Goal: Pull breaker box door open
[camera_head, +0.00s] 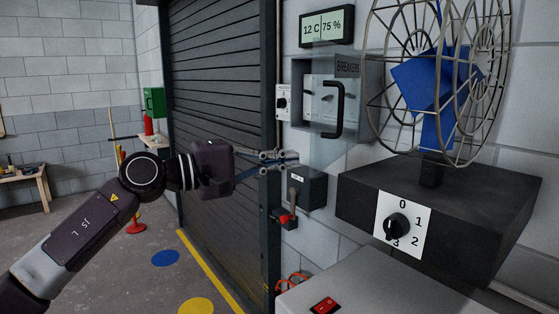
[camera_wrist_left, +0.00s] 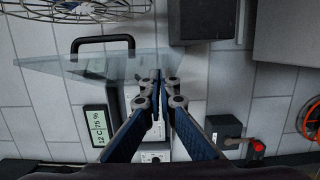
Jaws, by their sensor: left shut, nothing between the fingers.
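The breaker box (camera_head: 300,82) is a grey wall box labelled BREAKERS, with switches inside. Its clear door (camera_head: 352,148) carries a black bar handle (camera_head: 340,108) and stands out at an angle from the box, partly open. In the left wrist view the see-through door (camera_wrist_left: 60,66) and its handle (camera_wrist_left: 103,40) lie beyond the fingers, up and left. My left gripper (camera_head: 284,160) is shut and empty, below and left of the handle and apart from it. In the left wrist view its fingertips (camera_wrist_left: 158,88) overlap the door's edge; I cannot tell whether they touch it. My right gripper is not in view.
A caged blue fan (camera_head: 435,85) on a dark base with a dial (camera_head: 397,226) stands close at the right. A small switch box with a red-knobbed lever (camera_head: 288,218) is below the gripper. A display (camera_head: 326,26) hangs above the box. A rolling shutter (camera_head: 222,90) is at the left.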

